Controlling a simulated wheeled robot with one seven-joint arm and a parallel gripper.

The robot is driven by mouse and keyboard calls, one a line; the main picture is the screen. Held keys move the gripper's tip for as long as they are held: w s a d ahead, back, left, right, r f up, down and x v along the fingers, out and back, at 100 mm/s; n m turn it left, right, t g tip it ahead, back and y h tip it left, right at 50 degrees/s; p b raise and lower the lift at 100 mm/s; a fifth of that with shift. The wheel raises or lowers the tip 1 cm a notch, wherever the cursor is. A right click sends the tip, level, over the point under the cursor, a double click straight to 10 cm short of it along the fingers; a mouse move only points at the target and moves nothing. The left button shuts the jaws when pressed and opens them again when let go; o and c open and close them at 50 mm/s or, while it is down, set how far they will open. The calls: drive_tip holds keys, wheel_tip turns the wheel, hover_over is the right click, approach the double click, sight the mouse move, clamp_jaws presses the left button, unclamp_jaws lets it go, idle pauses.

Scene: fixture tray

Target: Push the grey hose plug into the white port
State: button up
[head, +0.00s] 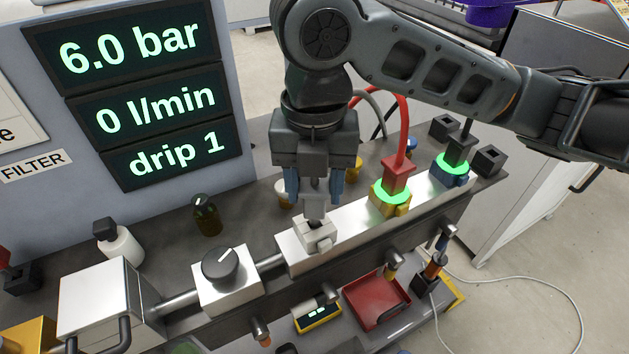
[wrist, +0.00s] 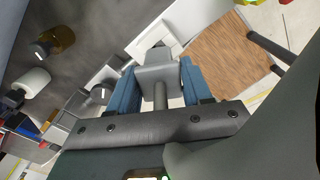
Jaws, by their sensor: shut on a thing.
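My gripper (head: 315,188) is shut on the grey hose plug (head: 315,208), with its blue fingers on either side. The plug points down over the white port (head: 316,236) on the pale manifold block. Its lower end appears to meet the port's top; I cannot tell how deep it sits. In the wrist view the grey plug (wrist: 156,74) lies between the blue fingers, with part of the white port (wrist: 150,45) just beyond it. No green ring shows at the white port.
A red plug (head: 397,174) in the yellow port and a dark plug (head: 459,148) in the blue port have glowing green rings. A dark knob (head: 222,265) stands left. A red tray (head: 375,300) lies below. The display (head: 137,95) reads 6.0 bar, 0 l/min, drip 1.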

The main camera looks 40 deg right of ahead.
drive_tip(key=shift+f+b, duration=1.1)
drive_tip(key=shift+f, duration=0.25)
idle(0.6)
drive_tip(key=o, duration=1.2)
drive_tip(key=shift+r, duration=0.1)
